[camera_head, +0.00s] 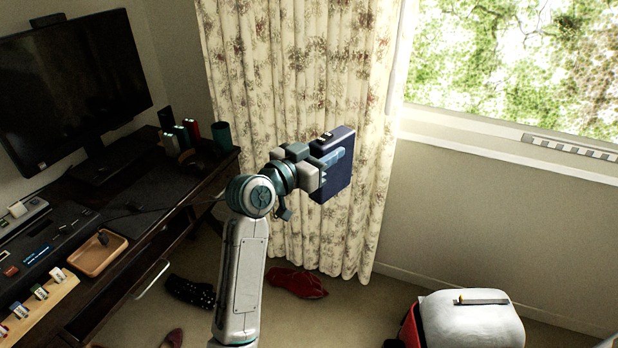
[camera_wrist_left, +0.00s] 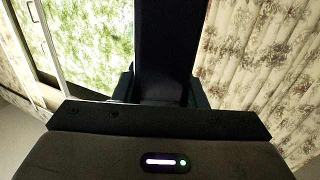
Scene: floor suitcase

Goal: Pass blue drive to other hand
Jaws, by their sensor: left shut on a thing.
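The blue drive (camera_head: 340,172) is a dark blue flat box, held upright in the air in front of the curtain in the head view. My left gripper (camera_head: 328,163) is shut on it, with a finger lying across its face. In the left wrist view the drive (camera_wrist_left: 168,45) shows as a dark slab between the fingers (camera_wrist_left: 160,92). The drive's far side is hidden. My right gripper is in neither view.
A dark desk at left holds a monitor (camera_head: 72,85), a wooden tray (camera_head: 98,252) and several small items. A white-topped case (camera_head: 470,322) with a small stick on it stands at lower right. The air right of the drive is clear.

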